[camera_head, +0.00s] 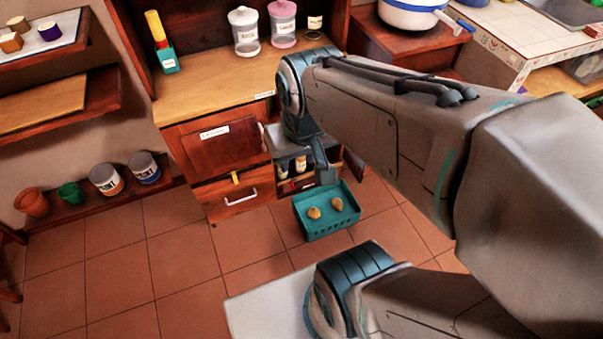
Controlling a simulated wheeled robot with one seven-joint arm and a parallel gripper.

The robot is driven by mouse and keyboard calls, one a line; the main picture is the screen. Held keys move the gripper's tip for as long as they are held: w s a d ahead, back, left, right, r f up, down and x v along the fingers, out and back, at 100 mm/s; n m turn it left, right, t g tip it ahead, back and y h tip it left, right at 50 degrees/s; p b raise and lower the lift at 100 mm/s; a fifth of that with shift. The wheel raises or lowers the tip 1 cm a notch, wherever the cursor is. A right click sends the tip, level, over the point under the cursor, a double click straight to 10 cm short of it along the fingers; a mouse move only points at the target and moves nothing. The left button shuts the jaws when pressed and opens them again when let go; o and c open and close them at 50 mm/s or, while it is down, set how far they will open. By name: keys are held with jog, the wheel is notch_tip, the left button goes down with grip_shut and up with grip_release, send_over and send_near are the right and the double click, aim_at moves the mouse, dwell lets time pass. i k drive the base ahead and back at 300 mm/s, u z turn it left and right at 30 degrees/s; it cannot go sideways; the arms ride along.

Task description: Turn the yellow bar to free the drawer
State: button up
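The small yellow bar (235,178) sits at the top edge of the drawer (213,200), on the front of the wooden cabinet. It looks roughly upright and seems to overlap the seam between the drawer and the panel above. The drawer looks closed and has a white handle (241,198). My gripper (323,174) points down to the right of the drawer, in front of the open shelf and apart from the bar. It is small and partly hidden by my arm, so its fingers cannot be made out.
A teal basket (325,228) with two tan items stands on the tiled floor, just below my gripper. The open compartment (290,165) beside the drawer holds small jars. Pots and paint cans (106,179) line a low shelf at left. The floor before the drawer is clear.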

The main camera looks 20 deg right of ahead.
aim_at(234, 175)
jog(key=z, duration=0.2)
jog(key=k, duration=0.4)
jog(key=u, duration=0.9)
jog(key=i, duration=0.85)
jog(key=z, duration=0.7)
